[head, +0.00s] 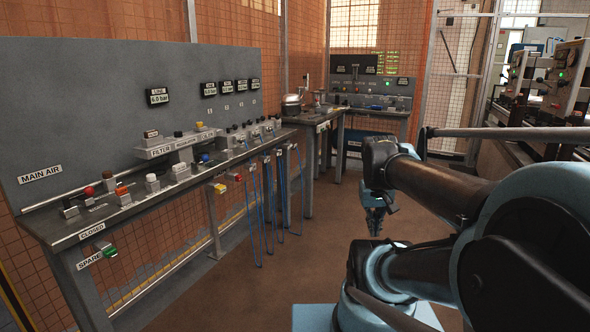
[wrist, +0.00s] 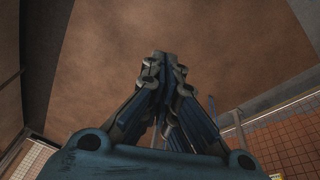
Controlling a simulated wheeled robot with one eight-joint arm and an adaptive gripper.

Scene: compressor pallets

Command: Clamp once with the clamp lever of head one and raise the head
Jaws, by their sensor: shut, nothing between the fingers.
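My gripper (head: 375,222) hangs pointing down over open floor in the head view, right of the long bench. In the wrist view the fingers of my gripper (wrist: 163,58) come together at the tips with nothing between them. It touches nothing that I can see. I cannot pick out a head marked one or its clamp lever in either view. Small knobs and fittings (head: 122,195) line the long bench, too small to tell apart as levers.
The long bench (head: 60,235) runs along the left under a grey panel marked MAIN AIR (head: 100,120). Blue hoses (head: 268,215) hang from its far part. A second bench (head: 325,118) and a control console (head: 385,90) stand behind. The brown floor (head: 235,285) between is clear.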

